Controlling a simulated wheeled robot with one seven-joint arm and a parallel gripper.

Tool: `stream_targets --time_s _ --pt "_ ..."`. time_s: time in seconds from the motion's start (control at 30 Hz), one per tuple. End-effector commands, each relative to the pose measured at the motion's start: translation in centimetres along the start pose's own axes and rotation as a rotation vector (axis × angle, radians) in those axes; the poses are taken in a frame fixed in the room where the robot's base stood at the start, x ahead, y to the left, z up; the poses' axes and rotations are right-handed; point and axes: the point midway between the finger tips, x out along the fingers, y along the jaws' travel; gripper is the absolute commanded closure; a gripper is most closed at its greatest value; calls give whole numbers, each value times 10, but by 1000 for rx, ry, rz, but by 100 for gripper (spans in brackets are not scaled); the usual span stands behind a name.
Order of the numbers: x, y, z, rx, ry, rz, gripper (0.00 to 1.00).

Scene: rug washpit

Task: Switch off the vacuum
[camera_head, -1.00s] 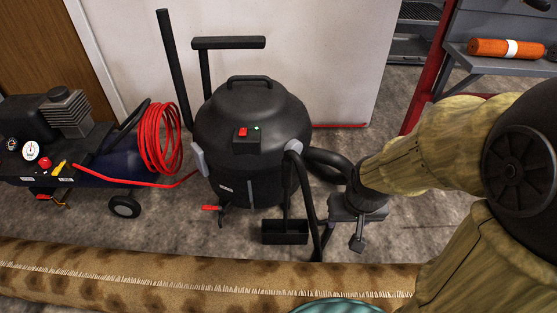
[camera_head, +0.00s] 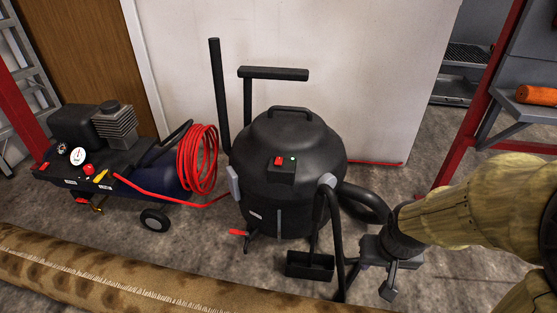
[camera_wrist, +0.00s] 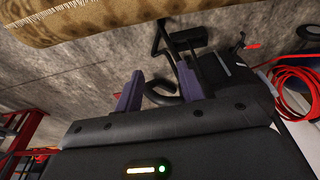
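The vacuum (camera_head: 292,205) is a black drum with a domed lid and a top handle, standing upright on the floor. My gripper (camera_head: 388,292) is low, to the right of the drum and apart from the switch. In the wrist view, its two purple fingers (camera_wrist: 158,88) are spread with nothing held; a dark hose shows beyond them. Part of the vacuum (camera_wrist: 240,85) appears at the right there, but the switch cannot be made out.
A compressor (camera_head: 110,145) with a coiled red hose (camera_head: 197,160) stands left of the vacuum. A rolled rug (camera_head: 110,283) lies across the front. A black hose (camera_head: 365,200) and floor nozzle (camera_head: 310,266) are near my gripper. A white panel (camera_head: 350,70) stands behind.

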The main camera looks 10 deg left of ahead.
Motion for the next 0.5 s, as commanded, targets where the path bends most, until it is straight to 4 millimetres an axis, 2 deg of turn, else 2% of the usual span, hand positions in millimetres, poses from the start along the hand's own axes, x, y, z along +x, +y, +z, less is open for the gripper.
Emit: stream_targets --time_s 0.03,0.17,0.2,0.4,0.5 --pt "-4 0 -1 0 0 0 72" --pt "-24 0 -6 0 0 0 97" --pt "-32 0 -8 0 0 0 100" --pt "-73 0 -17 0 0 0 100" --pt "-84 0 -20 0 0 0 100"
